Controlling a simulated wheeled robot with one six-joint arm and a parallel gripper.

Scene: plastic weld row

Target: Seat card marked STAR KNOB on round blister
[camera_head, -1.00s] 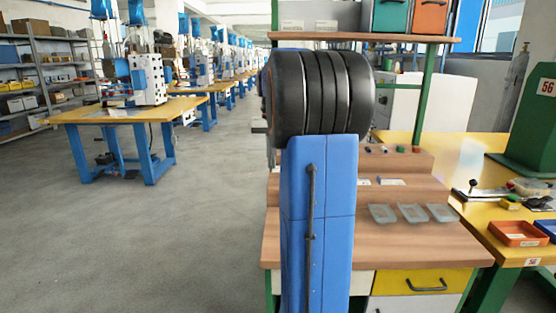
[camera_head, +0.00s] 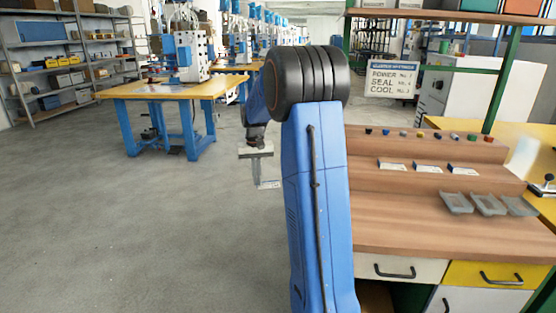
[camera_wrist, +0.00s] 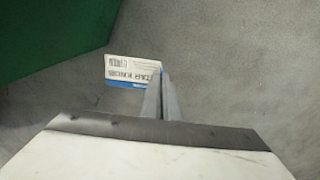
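My gripper (camera_head: 258,172) hangs left of the workbench, over the grey floor, partly behind my arm. In the wrist view its fingers (camera_wrist: 162,85) are closed together on a white card with a blue edge (camera_wrist: 132,72). The card's text is upside down there and reads like STAR KNOB. The card also shows small and pale under the gripper in the head view (camera_head: 271,184). Three grey clear blisters, left (camera_head: 456,203), middle (camera_head: 487,204) and right (camera_head: 519,206), stand on the bench's front top. I cannot tell which one is round.
The wooden bench (camera_head: 400,225) has a raised step with three white labels (camera_head: 428,168) and a row of small coloured parts (camera_head: 420,134). A sign (camera_head: 392,78) hangs behind. A green surface (camera_wrist: 50,45) fills the wrist view's upper left. Open floor lies left.

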